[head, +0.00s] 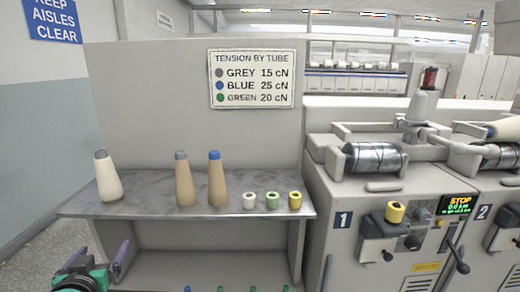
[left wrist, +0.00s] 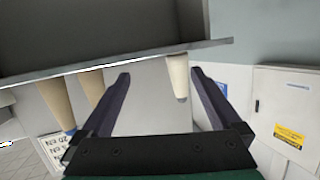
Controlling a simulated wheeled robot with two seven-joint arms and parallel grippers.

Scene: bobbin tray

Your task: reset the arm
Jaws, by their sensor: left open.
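My left gripper (head: 110,252) is at the lower left of the head view, in front of and below the left end of the grey shelf (head: 140,208). It also shows in the left wrist view (left wrist: 160,80), with its two dark fingers spread wide and nothing between them. A cream cone with a grey tip (head: 109,178) stands at the shelf's left end. In the left wrist view, which appears upside down, this cone (left wrist: 178,76) shows beyond the fingers, apart from them. My right gripper is in neither view.
A tan cone with a grey tip (head: 185,182), a tan cone with a blue tip (head: 217,182) and small white, green and yellow tubes (head: 272,201) stand on the shelf. A winding machine (head: 350,215) with a STOP display (head: 455,204) is at right. Floor shows at left.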

